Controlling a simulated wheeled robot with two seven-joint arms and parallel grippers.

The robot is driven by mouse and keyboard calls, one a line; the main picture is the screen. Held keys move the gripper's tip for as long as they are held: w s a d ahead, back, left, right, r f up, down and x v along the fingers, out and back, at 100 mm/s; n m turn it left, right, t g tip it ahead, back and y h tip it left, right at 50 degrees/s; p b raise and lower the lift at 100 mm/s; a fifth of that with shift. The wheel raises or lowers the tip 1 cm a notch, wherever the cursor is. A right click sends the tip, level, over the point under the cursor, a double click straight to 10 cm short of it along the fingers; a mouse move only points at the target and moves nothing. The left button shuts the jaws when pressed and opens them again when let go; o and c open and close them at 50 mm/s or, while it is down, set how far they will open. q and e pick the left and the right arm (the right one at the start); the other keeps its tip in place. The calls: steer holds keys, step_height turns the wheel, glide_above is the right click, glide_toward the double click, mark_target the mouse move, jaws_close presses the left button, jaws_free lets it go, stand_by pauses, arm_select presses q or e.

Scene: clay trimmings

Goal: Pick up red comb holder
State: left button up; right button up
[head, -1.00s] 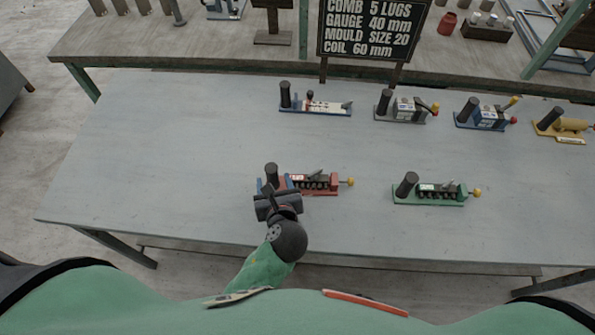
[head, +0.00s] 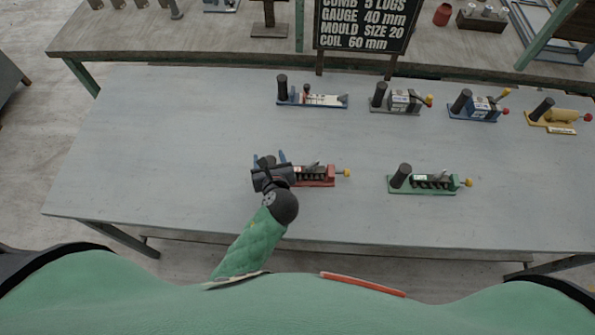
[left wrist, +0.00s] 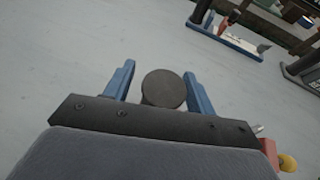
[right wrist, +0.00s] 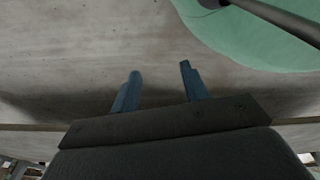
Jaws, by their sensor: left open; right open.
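The red comb holder (head: 318,176) lies at the front middle of the grey table, with a row of dark teeth and a yellow knob at its right end. Its red end and yellow knob (left wrist: 287,162) show at the lower right of the left wrist view. My left gripper (head: 270,158) covers the holder's left part. In the left wrist view its blue fingers (left wrist: 160,85) are open, one on each side of the round top of a black post (left wrist: 165,88). Contact cannot be told. My right gripper (right wrist: 160,82) is open and empty above bare floor.
A green holder (head: 425,185) stands to the right on the same table. Behind are a blue-based holder (head: 318,101), a grey one (head: 395,109), a blue one (head: 474,117) and a yellow one (head: 553,120). A black sign (head: 364,28) stands beyond. The table's left side is clear.

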arm_select(q)
jaws_close()
steer(key=shift+r, duration=0.15)
